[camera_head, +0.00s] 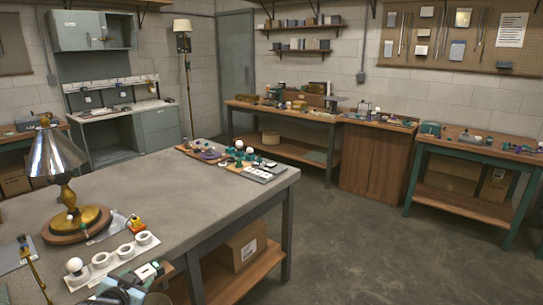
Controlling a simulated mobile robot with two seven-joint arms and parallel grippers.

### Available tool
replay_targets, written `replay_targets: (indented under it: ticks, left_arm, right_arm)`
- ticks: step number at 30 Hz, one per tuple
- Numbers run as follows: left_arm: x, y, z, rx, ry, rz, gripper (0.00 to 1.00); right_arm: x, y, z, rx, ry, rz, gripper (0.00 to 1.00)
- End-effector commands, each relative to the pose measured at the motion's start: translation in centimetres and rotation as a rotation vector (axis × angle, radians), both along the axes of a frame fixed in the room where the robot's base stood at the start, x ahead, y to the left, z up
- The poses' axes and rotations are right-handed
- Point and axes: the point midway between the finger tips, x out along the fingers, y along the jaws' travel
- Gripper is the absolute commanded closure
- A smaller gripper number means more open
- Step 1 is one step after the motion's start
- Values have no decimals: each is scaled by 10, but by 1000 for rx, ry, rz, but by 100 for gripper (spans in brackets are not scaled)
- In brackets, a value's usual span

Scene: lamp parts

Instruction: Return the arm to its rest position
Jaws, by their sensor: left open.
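A brass lamp with a silver shade (54,152) stands upright on a round wooden base (76,226) at the left of the grey table. My left gripper (140,278) is at the bottom left edge of the picture, dark and partly cut off. It is open, and I see nothing held in it. It is in front of a white holder (126,252) with round sockets; whether they touch I cannot tell. A white bulb (75,266) sits at the holder's near left end. My right gripper is not in view.
Several small parts and a white strip (256,171) lie at the table's far right corner. The table's (185,205) middle is clear. A cardboard box (241,246) sits on the shelf below.

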Motion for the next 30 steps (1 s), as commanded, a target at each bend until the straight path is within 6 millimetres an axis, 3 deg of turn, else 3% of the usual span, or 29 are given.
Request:
replay_targets:
  ticks: [7,9,14,20,24,30]
  left_arm:
    - [10,10,33,-28,-186,63,47]
    - [-8,-2,7,-40,-147,50,47]
    - [-44,-25,-33,-62,-89,23,47]
    - [-110,-60,-90,-105,5,-11,47]
    - [-178,-90,-131,-153,90,-32,47]
    - [-282,-129,-168,-228,211,-44,47]
  right_arm:
    - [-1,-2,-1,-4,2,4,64]
    - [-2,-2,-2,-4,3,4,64]
    - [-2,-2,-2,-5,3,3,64]
    - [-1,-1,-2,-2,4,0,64]
    - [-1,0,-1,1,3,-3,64]
    - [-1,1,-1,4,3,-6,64]
